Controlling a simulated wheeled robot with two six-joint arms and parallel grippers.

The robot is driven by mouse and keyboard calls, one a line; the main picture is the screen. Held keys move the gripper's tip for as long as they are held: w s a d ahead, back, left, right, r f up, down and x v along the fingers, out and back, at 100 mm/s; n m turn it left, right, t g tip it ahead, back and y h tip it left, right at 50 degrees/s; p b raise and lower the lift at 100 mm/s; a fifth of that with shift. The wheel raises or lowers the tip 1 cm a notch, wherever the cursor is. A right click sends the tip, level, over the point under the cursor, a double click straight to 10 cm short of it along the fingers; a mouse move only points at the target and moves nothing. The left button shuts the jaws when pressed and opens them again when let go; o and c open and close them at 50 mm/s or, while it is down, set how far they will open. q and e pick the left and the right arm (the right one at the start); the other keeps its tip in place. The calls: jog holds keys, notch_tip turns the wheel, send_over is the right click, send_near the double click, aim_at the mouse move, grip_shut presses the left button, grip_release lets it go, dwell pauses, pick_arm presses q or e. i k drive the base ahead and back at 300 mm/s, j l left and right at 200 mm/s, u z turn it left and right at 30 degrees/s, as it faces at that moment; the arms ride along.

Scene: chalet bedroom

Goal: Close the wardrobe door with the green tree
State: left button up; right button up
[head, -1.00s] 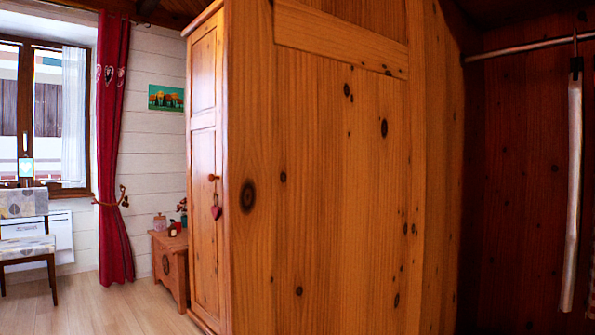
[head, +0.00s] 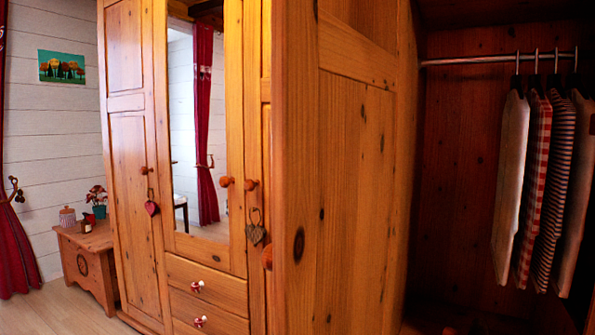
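A wooden wardrobe door (head: 355,190) stands open in the middle of the head view, swung out towards me. I see its plain knotty inner face. A round wooden knob (head: 267,257) sticks out past its left edge, on the far side. The outer face is hidden, and no green tree shows on any door. To the right is the open, dark wardrobe interior (head: 465,190) with a metal rail (head: 480,60) and several hanging clothes (head: 535,180). Neither of my grippers is in view.
Left of the open door, the closed wardrobe front has a mirror (head: 198,130), drawers (head: 205,290), a red heart (head: 152,207) and a grey heart (head: 255,230). A small chest (head: 85,265) stands at left, below a tree picture (head: 62,66). Floor shows at bottom left.

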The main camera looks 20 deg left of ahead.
aim_at(338, 68)
jog(key=i+j+z, duration=0.15)
jog(key=j, duration=0.3)
jog(key=i+j+z, duration=0.2)
jog(key=j, duration=0.25)
jog(key=j+z, duration=0.15)
jog(key=j, duration=0.3)
jog(key=k, duration=0.05)
